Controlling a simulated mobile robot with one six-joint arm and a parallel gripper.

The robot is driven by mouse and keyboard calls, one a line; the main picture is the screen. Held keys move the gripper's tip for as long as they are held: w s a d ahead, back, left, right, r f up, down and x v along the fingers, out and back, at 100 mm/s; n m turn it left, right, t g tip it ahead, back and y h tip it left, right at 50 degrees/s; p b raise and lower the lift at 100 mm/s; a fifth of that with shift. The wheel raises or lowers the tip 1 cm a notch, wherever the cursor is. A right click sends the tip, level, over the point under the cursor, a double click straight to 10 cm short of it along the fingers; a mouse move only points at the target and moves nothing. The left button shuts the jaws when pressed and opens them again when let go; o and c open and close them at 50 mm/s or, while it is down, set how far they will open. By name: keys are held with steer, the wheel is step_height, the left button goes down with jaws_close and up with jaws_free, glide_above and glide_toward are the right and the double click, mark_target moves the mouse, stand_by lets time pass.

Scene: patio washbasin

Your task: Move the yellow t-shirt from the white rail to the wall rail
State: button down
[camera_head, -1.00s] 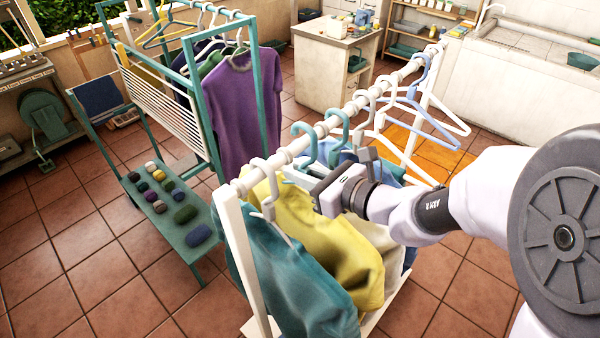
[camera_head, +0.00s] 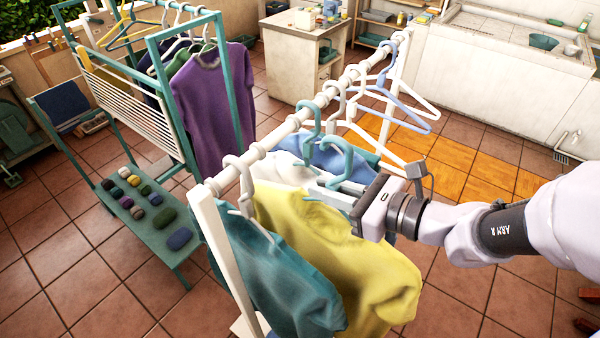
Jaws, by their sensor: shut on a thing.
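My gripper (camera_head: 342,193) is shut on this hanger at the shirt's neck. The gripper hides much of the hanger body, so the exact grip is hard to see. I cannot make out a wall rail in this view.
Another teal hook (camera_head: 310,120) and several white and blue hangers (camera_head: 395,100) are on the white rail. White and blue garments hang close behind the yellow shirt. A green rack (camera_head: 160,100) with a purple shirt (camera_head: 212,105) stands left. Tiled floor is open at lower right.

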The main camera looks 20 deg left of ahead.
steer(key=s+d+p, duration=0.1)
steer(key=s+d, duration=0.2)
steer(key=d, duration=0.8)
steer(key=s+d+p, duration=0.2)
steer(key=s+d, duration=0.1)
steer(key=d, duration=0.8)
steer(key=shift+s+d+r, duration=0.3)
steer(key=shift+s+d, duration=0.05)
steer(key=shift+d, duration=0.05)
